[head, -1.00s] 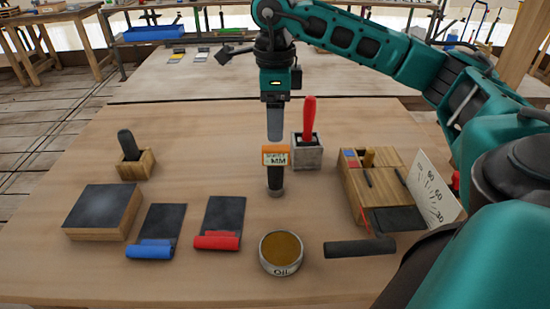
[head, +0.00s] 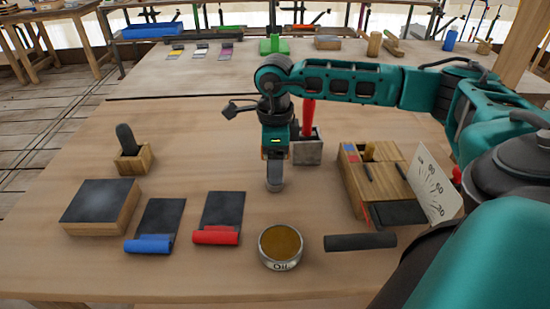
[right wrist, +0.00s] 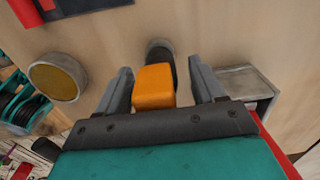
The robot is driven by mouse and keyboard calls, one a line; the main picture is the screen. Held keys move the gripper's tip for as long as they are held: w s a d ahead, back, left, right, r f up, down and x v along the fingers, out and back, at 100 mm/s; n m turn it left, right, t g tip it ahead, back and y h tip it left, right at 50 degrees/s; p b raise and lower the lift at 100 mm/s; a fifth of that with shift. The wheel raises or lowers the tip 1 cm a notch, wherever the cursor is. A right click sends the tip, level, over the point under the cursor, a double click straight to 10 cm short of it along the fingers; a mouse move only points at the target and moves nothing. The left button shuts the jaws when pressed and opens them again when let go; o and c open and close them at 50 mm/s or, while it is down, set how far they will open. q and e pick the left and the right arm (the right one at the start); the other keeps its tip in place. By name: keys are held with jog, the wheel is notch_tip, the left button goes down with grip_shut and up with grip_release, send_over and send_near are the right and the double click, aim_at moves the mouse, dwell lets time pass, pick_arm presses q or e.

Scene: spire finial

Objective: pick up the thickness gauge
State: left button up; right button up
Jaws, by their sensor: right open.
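The thickness gauge has an orange block (right wrist: 154,86) and a dark round lower part (right wrist: 161,52). In the right wrist view the block lies between the two parted fingers of my right gripper (right wrist: 162,88), with a gap to the right finger and a smaller one to the left finger. In the head view my right gripper (head: 275,182) points straight down at the gauge's place, and hand and fingers hide nearly all of the gauge. The gripper is open. My left gripper is not in view.
A grey holder (head: 307,151) with a red-handled tool stands close behind on the right. An oil tin (head: 281,247) is in front. A wooden block (head: 352,180) stands right, a dark bar (head: 360,242) front right. Red (head: 218,216) and blue (head: 155,222) scraper-like pieces lie left.

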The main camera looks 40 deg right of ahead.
jog(key=shift+c, duration=0.3)
jog(key=c, duration=1.2)
jog(key=shift+r, duration=0.1)
